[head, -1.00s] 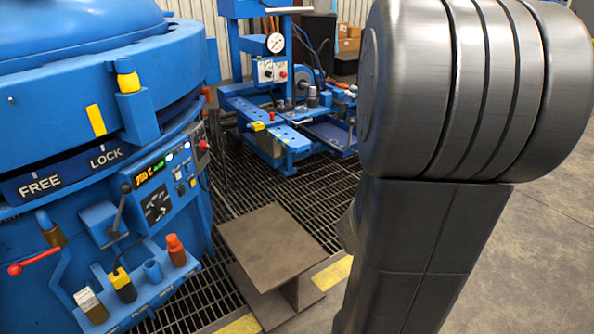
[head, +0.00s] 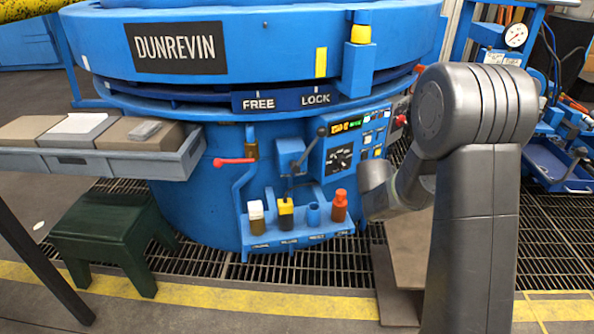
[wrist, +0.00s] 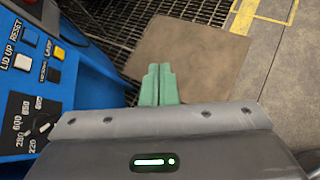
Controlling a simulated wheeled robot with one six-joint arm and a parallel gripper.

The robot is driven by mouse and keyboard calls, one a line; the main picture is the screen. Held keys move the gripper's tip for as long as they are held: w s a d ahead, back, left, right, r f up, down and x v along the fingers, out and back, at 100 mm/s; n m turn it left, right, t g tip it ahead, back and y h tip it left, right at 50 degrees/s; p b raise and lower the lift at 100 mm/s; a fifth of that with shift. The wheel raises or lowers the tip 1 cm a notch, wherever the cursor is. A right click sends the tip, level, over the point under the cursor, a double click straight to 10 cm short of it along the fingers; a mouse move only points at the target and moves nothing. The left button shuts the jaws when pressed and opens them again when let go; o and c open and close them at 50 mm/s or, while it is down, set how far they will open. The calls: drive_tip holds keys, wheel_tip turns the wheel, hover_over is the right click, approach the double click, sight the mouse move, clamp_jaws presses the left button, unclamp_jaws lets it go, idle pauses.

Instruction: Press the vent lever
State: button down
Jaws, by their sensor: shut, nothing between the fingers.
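The blue furnace (head: 200,215) carries two levers in the head view. One is a black-knobbed lever (head: 314,146) on a small blue box beside the control panel. The other is a red-handled lever (head: 234,161) on a bent blue pipe further left. No readable label shows which is the vent lever. My gripper (wrist: 158,84) shows in the wrist view with its green fingers shut and empty, above a brown plate. Neither lever shows in the wrist view. In the head view my arm is right of the panel, and the fingers cannot be made out.
The control panel (head: 352,143) shows at the left of the wrist view too. A blue shelf (head: 270,242) below the levers holds several small items. A grey tray (head: 170,168) with blocks and a green stool (head: 105,235) stand left. The brown plate stand (wrist: 190,58) is under my gripper.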

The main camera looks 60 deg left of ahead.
drive_tip(key=s+a+f+n+t+y+b, duration=0.1)
drive_tip(key=s+a+f+n+y, duration=0.25)
drive_tip(key=s+a+n, duration=0.65)
drive_tip(key=s+a+f+n+g+y, duration=0.1)
drive_tip(key=s+a+n+y, duration=0.2)
drive_tip(key=s+a, duration=0.3)
drive_tip(key=s+a+f+n+g+y+b, duration=0.1)
drive_tip(key=s+a+n+y, duration=0.2)
drive_tip(key=s+a, duration=0.4)
drive_tip(key=s+a+f+n+g+y+b, duration=0.1)
drive_tip(key=s+a+n+y, duration=0.3)
drive_tip(key=s, duration=1.6)
drive_tip(key=a+f+g+y, duration=0.1)
drive_tip(key=a, duration=0.2)
drive_tip(key=b+x, duration=0.3)
drive_tip(key=x, duration=0.7)
drive_tip(key=s+r, duration=0.1)
drive_tip(key=s+r+b, duration=0.1)
drive_tip(key=r, duration=0.1)
drive_tip(key=shift+s+d+r, duration=0.1)
drive_tip(key=shift+d+r, duration=0.05)
drive_tip(key=shift+r, duration=0.1)
